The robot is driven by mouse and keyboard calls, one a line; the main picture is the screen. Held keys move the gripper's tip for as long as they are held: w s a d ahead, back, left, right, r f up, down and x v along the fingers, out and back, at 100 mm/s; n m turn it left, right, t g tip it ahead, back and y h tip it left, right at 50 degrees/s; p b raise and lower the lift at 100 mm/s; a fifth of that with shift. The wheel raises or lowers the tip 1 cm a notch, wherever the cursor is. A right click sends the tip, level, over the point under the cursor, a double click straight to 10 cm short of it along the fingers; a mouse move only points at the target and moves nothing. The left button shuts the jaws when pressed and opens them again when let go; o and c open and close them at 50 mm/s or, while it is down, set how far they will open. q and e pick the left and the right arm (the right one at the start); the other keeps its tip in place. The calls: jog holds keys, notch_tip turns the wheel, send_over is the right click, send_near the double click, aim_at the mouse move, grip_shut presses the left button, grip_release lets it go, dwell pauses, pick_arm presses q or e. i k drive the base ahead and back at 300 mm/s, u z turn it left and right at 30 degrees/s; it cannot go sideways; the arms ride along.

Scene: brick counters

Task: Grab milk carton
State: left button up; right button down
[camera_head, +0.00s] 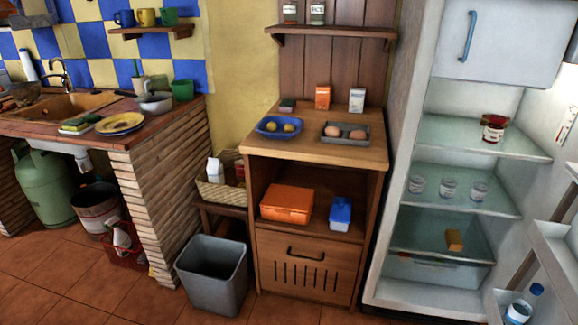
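A white carton with a slanted top (214,170), which looks like the milk carton, stands upright in a wicker basket (211,191). The basket rests on a low wooden stand between the brick counter and the wooden cabinet. The carton's lower part is hidden by the basket's rim. Neither of my grippers is in view.
A grey bin (213,296) stands on the floor in front of the basket. The wooden cabinet (262,222) is right of it, the brick counter (168,190) left. The open fridge (408,160) is at right. Tiled floor (95,285) is clear at front left.

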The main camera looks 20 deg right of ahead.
aim_at(215, 171)
jog(key=u, duration=0.3)
jog(key=k, duration=0.4)
jog(key=u, duration=0.8)
jog(key=i, duration=0.8)
jog(key=z, duration=0.8)
jog(key=i, duration=1.25)
jog(key=z, duration=1.5)
jog(key=i, duration=0.75)
jog(key=z, duration=0.05)
